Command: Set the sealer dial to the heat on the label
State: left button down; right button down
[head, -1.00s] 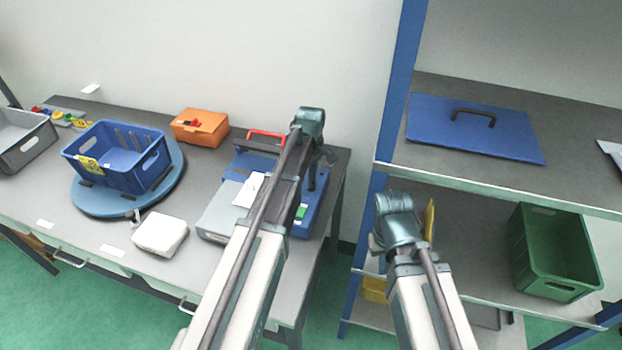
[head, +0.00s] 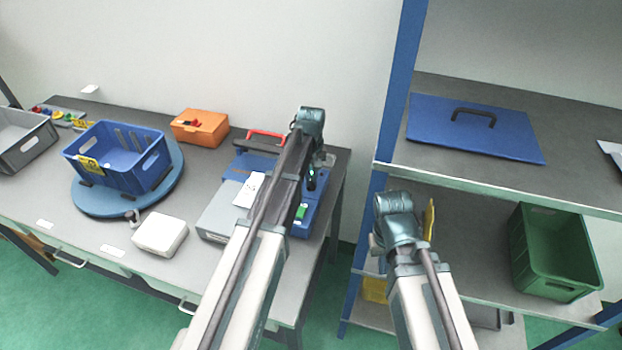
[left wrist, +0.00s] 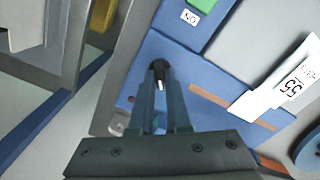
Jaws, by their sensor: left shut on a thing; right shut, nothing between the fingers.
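The blue sealer (head: 312,215) with a red handle (head: 265,134) stands at the right end of the table; its blue top also shows in the left wrist view (left wrist: 185,65). The black dial (left wrist: 157,68) with a white pointer mark sits on it. My left gripper (left wrist: 160,88) points down at the dial, its fingers shut on it, one on each side. The dial's scale is not readable.
A blue crate (head: 150,178) stands on a round turntable (head: 88,208) to the left. An orange box (head: 200,128) and a white box (head: 160,233) are near the sealer. A shelf with a green crate (head: 555,285) and blue lid (head: 430,130) stands right.

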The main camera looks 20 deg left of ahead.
aim_at(311, 182)
pick_arm(q)
jog(key=m, duration=0.5)
jog(key=shift+m, duration=0.3)
jog(key=m, duration=0.5)
jog(key=shift+m, duration=0.3)
jog(key=c, duration=0.9)
grip_release()
jog(key=shift+r, duration=0.1)
notch_tip(311, 182, up, 14)
jog(key=p, duration=1.4)
jog(key=shift+f, duration=0.2)
